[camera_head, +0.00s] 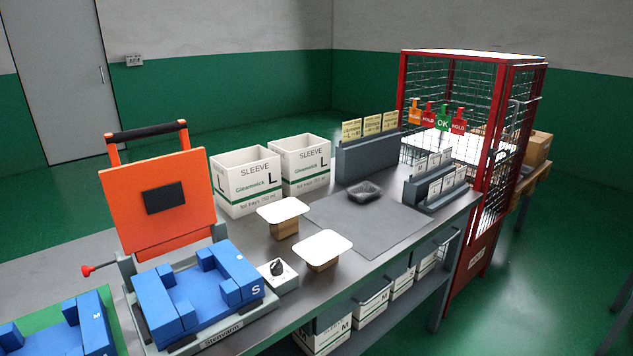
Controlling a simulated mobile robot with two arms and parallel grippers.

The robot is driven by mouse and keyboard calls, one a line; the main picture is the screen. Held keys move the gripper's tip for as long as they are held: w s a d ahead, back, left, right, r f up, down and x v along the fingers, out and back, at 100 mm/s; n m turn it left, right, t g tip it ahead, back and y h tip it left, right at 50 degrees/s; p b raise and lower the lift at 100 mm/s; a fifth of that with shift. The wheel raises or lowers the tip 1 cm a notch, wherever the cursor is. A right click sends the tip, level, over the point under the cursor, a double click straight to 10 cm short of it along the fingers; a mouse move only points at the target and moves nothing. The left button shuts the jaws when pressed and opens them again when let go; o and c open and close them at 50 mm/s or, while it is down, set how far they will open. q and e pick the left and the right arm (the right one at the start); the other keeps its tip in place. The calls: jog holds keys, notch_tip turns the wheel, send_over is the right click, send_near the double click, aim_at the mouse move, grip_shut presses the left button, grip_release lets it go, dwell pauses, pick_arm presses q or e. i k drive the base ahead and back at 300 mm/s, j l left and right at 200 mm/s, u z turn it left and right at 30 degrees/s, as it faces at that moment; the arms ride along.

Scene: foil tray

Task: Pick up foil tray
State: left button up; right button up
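The foil tray (364,193) is a small dark grey rectangular tray. It sits upright on the dark grey mat (376,229) on the workbench, near the mat's back edge. Its inside looks empty. Nothing touches it from above. Neither of my grippers shows in the head view.
Two white SLEEVE boxes (247,182) stand at the back left. Two white-topped stands (323,250) are left of the mat. An orange and blue press (158,207) fills the bench's left end. Card racks (436,181) and a red cage (470,253) are at the right.

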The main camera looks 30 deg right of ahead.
aim_at(363, 192)
jog(key=z, duration=1.3)
